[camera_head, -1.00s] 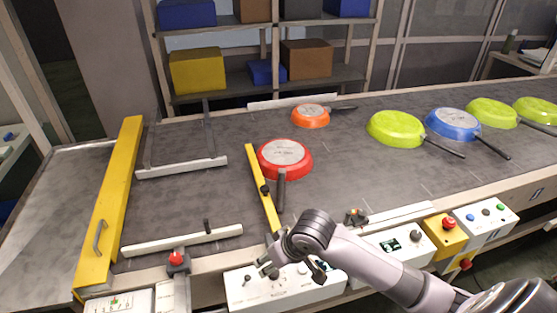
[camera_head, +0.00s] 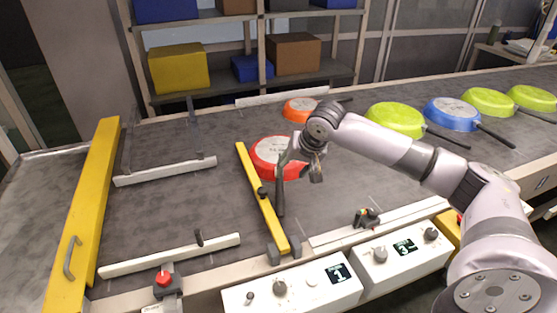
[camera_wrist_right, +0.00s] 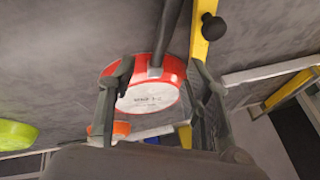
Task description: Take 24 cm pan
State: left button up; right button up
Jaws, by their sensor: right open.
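A red pan (camera_head: 268,147) lies upside down on the belt, against the far part of a yellow bar (camera_head: 262,200). Its dark handle (camera_head: 280,200) points to the belt's near edge. My right gripper (camera_head: 299,166) is open above the pan's near right side and hides part of it. In the right wrist view the red pan (camera_wrist_right: 150,96) and its handle show between the open fingers (camera_wrist_right: 160,72). The print on its base is too small to read. An orange pan (camera_head: 298,107), several yellow-green pans (camera_head: 394,117) and a blue pan (camera_head: 452,111) lie farther off. My left gripper is out of view.
Pale rails (camera_head: 166,171) stand on the belt (camera_head: 190,205) at the left, beside a yellow beam (camera_head: 90,210). White control boxes (camera_head: 295,291) and a red button (camera_head: 163,278) line the near edge. Shelves (camera_head: 225,92) stand behind.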

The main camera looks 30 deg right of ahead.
aim_at(281, 185)
jog(key=x, duration=0.4)
jog(key=shift+w+f, duration=0.2)
jog(key=shift+f, duration=0.15)
jog(key=shift+x, duration=0.8)
jog(key=x, duration=0.4)
jog(key=shift+w+a+f+p, duration=0.1)
jog(key=shift+f+p, duration=0.05)
jog(key=shift+p, duration=0.15)
pick_arm(q)
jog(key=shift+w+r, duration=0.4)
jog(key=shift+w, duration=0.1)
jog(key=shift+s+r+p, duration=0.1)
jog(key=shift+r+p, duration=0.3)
jog(key=shift+p, duration=0.05)
pick_arm(e)
jog(key=shift+f, duration=0.25)
jog(key=shift+c, duration=0.4)
grip_shut()
jog(key=shift+r, duration=0.1)
